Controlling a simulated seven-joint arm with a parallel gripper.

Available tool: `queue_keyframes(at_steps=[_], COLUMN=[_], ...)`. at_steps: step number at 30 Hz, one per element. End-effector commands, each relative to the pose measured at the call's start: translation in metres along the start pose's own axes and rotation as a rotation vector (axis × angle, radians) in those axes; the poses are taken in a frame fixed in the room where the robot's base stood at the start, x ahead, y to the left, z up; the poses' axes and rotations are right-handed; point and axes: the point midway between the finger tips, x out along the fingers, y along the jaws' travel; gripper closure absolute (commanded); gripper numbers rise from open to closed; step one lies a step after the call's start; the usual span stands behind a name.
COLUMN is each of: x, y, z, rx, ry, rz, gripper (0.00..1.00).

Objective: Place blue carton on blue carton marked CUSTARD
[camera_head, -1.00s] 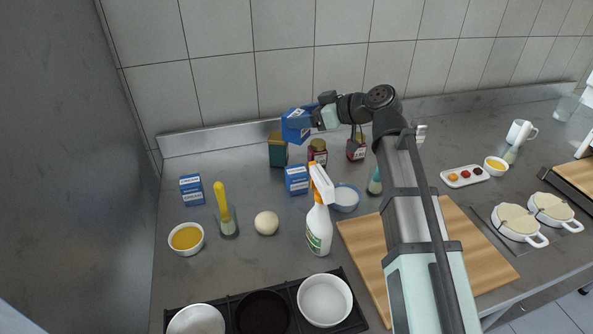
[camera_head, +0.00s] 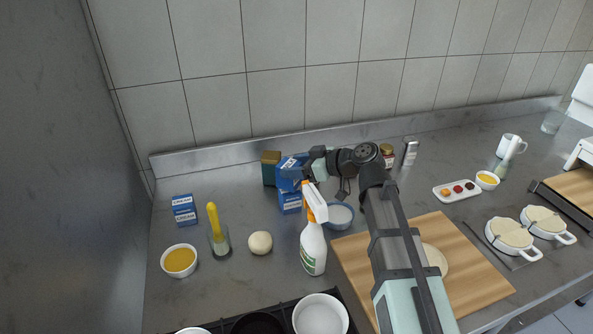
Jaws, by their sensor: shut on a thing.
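My gripper (camera_head: 306,174) is shut on a blue carton (camera_head: 287,180) with a white label, which is held tilted. A second blue carton (camera_head: 290,203) stands on the counter directly below it in the picture, its upper part hidden. I cannot tell whether the two touch. A third blue carton (camera_head: 185,212) stands apart on the left, with white labelling. The printing is too small to read surely, so I cannot tell which carton is marked CUSTARD.
A white spray bottle (camera_head: 313,247) stands in front, close to the gripper. A teal and brown box (camera_head: 270,166) stands just behind the held carton. A bowl (camera_head: 341,216) is to the right, a dough ball (camera_head: 260,243) in front.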

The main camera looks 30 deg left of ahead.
Motion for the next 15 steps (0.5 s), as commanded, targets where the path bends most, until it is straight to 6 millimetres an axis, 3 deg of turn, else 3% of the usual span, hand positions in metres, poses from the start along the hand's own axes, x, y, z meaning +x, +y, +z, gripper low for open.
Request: queue_keyframes(at_steps=[4, 15], x=[0.005, 0.0061], y=[-0.0005, -0.0002], z=[0.0126, 0.0149], rx=[0.002, 0.001], ry=[0.0, 0.0], rz=[0.0, 0.0], gripper=[0.8, 0.8])
